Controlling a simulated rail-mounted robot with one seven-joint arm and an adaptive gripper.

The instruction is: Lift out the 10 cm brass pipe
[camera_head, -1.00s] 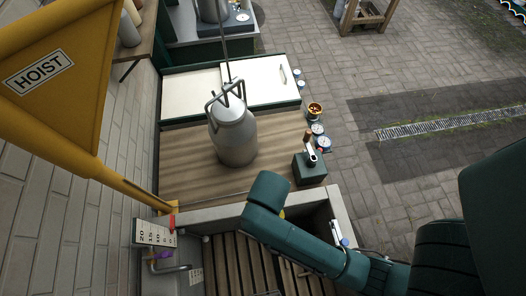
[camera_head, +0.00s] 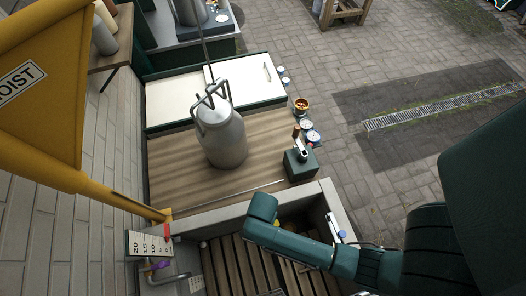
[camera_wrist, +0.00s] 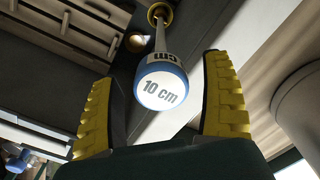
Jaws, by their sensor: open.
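In the wrist view, a round white tag with a blue rim marked "10 cm" (camera_wrist: 161,88) faces the camera. A pale stem (camera_wrist: 159,38) runs from behind it to a brass-coloured ring (camera_wrist: 160,14) at the top. My gripper (camera_wrist: 160,72) is open, with one yellow-padded finger on each side of the tag. Gaps show on both sides, and I cannot tell how deep the tag lies between the fingers. In the head view, my arm reaches over the stone trough (camera_head: 338,205), and the gripper and the pipe are hidden there.
Wooden slats (camera_head: 235,262) line the trough. A metal churn (camera_head: 221,138) stands on the wooden deck behind it. A green block (camera_head: 300,164) with a lever, dials (camera_head: 312,138) and a copper bowl (camera_head: 301,104) stand along the right edge. A scale board (camera_head: 150,243) is at left.

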